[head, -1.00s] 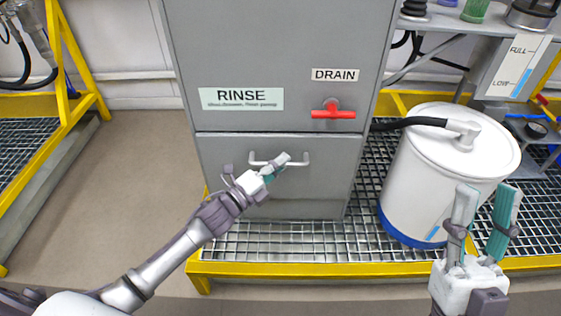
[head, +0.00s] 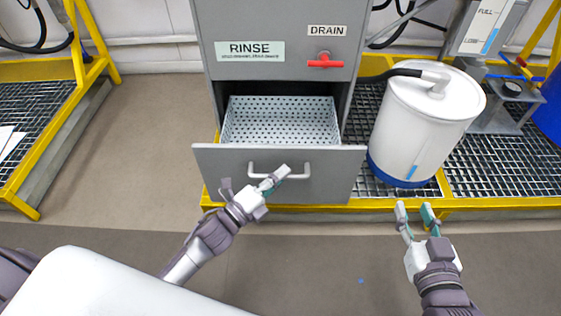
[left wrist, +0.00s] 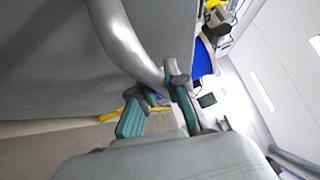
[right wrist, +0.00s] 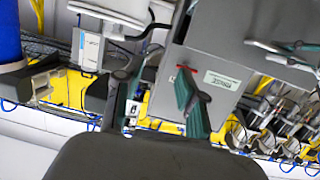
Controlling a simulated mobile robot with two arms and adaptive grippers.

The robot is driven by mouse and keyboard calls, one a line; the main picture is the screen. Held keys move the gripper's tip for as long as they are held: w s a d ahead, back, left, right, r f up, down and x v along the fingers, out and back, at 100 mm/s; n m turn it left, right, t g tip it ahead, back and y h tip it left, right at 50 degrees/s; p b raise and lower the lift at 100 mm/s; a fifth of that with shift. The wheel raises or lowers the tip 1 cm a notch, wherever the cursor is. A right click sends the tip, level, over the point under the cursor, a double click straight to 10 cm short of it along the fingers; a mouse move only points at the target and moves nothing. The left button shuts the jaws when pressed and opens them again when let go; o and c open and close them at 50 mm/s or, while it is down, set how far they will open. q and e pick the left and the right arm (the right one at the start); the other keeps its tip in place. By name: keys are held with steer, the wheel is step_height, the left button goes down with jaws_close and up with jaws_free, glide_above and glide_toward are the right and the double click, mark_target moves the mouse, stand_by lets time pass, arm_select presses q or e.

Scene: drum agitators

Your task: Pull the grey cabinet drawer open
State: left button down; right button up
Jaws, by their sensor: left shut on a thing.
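The grey cabinet (head: 285,15) stands in the middle of the head view with its drawer pulled out towards me. The drawer front (head: 325,186) is well clear of the cabinet, and a perforated metal tray bottom (head: 280,120) shows inside. My left gripper (head: 274,182) is shut on the drawer's bar handle (head: 300,174), near the handle's middle. In the left wrist view the curved handle (left wrist: 125,40) runs down to the fingers (left wrist: 158,105). My right gripper (head: 415,212) is open and empty, apart from the drawer, at the lower right.
A white drum (head: 425,120) with a blue base and black hose stands on the grating right of the cabinet. A red drain valve (head: 324,62) is above the drawer. A yellow-edged platform (head: 500,203) runs along the front. Floor at left (head: 140,150) is clear.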

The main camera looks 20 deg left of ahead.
arm_select(q)
steer(key=shift+s+d, duration=0.15)
steer(key=shift+s, duration=0.5)
arm_select(e)
steer(key=shift+s+d+f+g+h, duration=0.2)
steer(key=shift+s+f+g+h, duration=0.1)
steer(key=shift+f+g, duration=0.3)
steer(key=shift+f, duration=0.1)
arm_select(q)
steer(key=c, duration=1.2)
jaws_free()
steer(key=v, duration=1.2)
steer(key=shift+f, duration=0.1)
